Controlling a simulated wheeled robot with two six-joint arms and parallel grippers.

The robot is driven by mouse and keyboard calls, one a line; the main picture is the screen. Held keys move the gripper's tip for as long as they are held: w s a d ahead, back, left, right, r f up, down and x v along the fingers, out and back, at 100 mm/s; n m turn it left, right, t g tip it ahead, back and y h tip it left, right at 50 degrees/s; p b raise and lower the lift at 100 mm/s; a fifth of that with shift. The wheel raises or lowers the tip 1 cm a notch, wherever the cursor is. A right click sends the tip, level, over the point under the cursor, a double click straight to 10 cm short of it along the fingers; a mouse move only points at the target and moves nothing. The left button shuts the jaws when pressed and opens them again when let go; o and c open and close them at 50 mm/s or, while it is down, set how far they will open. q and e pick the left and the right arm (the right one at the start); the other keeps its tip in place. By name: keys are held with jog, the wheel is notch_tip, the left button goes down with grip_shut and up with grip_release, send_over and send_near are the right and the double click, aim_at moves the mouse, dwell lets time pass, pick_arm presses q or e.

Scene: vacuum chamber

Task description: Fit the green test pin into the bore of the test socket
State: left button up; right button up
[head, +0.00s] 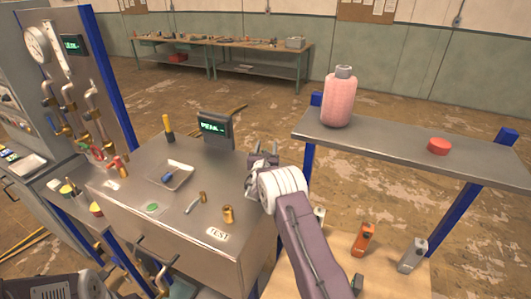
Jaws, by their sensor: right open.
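I cannot surely make out the green test pin. A flat green round thing (152,207) lies on the metal bench top (125,190), and I cannot tell whether it is part of the pin. A brass cylinder (228,214), perhaps the test socket, stands upright beside the TEST label (217,234). A smaller brass piece (203,197) stands behind it to the left. My right gripper (262,160) is open above the right back edge of the bench, apart from the brass pieces. My left gripper is not in view.
A shallow tray (183,178) with a blue item and a small display (216,129) are on the bench. A raised shelf (400,144) at right bears a pink bottle (340,98) and a red cap (438,146). Gauges and brass pipes are at left.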

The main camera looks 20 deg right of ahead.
jog(key=shift+w+a, duration=0.1)
jog(key=shift+a, duration=0.1)
jog(key=shift+c, duration=0.3)
grip_shut()
jog(key=shift+d, duration=0.1)
jog(key=shift+r, duration=0.2)
notch_tip(320, 180, up, 10)
jog(key=b, duration=0.3)
jog(key=shift+f, duration=0.15)
